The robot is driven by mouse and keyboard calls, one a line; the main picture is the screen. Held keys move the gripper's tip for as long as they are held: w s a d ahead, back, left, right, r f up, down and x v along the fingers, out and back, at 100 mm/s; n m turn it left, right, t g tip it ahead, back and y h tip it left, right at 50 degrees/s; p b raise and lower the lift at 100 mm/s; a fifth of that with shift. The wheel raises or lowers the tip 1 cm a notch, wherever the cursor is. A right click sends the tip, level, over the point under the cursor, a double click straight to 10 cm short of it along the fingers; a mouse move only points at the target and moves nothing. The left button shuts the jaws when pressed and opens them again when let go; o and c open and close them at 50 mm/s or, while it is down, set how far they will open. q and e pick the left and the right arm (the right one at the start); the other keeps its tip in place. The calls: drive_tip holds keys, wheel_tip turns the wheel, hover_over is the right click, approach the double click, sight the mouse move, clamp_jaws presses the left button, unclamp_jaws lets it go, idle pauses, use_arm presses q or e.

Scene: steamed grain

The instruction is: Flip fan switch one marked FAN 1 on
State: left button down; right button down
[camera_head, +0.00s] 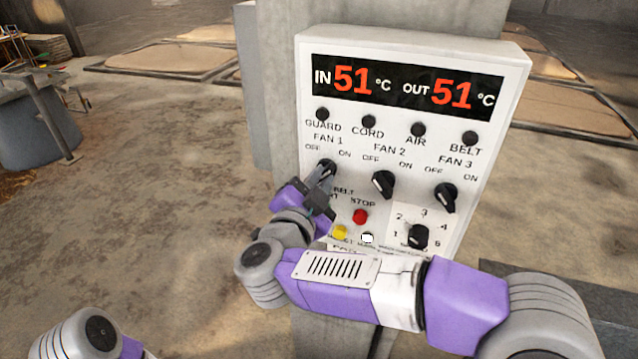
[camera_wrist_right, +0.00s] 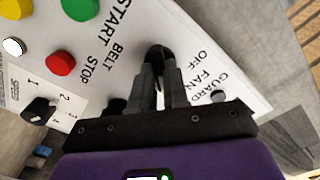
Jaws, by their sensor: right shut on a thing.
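The FAN 1 switch (camera_head: 327,167) is a black knob at the left of the white control panel's (camera_head: 518,80) switch row, below its OFF and ON marks. My right gripper (camera_head: 321,183) reaches it from the lower left, its grey fingers shut on the knob. In the right wrist view, the black knob (camera_wrist_right: 158,54) shows between and beyond the fingertips. The fingers partly cover it, so I cannot tell which mark it points to. My left gripper is out of view.
FAN 2 (camera_head: 383,184) and FAN 3 (camera_head: 445,197) knobs stand to the right. Below are a red button (camera_head: 360,217), a yellow button (camera_head: 340,232) and a numbered dial (camera_head: 418,236). The display (camera_head: 405,88) reads IN 51, OUT 51. The four lamps look dark.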

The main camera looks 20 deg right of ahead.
drive_tip(key=c, duration=1.1)
unclamp_jaws()
drive_tip(key=b+v, duration=0.1)
drive_tip(key=v, duration=0.6)
drive_tip(key=shift+s+a, duration=0.2)
drive_tip(key=shift+s, duration=0.05)
